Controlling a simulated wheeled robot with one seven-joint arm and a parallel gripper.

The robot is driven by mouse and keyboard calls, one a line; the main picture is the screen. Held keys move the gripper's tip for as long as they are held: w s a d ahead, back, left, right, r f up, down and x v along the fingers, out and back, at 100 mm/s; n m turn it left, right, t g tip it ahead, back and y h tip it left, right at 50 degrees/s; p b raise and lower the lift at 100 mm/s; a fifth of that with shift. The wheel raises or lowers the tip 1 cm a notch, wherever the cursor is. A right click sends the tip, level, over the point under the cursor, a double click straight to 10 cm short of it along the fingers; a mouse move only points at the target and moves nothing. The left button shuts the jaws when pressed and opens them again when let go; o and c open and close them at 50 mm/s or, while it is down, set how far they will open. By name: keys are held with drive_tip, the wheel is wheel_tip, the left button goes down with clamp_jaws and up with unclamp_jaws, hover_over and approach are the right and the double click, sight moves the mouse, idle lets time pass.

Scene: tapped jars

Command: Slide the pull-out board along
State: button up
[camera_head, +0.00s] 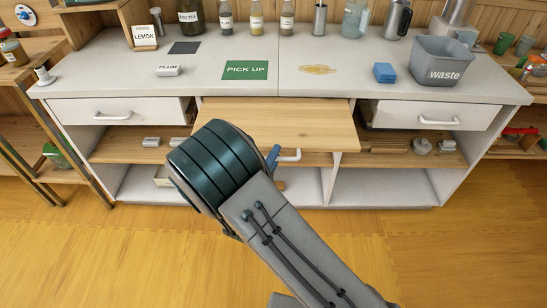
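The pull-out board (285,115) is a light wooden panel under the middle of the grey counter. It sticks out from the counter front towards me. A pale handle (290,156) shows at its front edge. My dark green and grey arm reaches in from the lower right and covers the board's front left part. Only a small blue bit of what looks like my gripper (272,157) shows just left of the handle. The fingertips are hidden, so I cannot tell whether they touch or hold the handle.
Left and right drawers (440,116) with white handles flank the board. On the counter (220,87) are a green PICK UP mat (245,70), a yellowish spill (318,70), a blue sponge (384,72), a grey waste bin (444,62) and bottles behind. Floor in front is clear.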

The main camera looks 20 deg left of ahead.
clamp_jaws()
drive_tip(key=shift+w, duration=0.1)
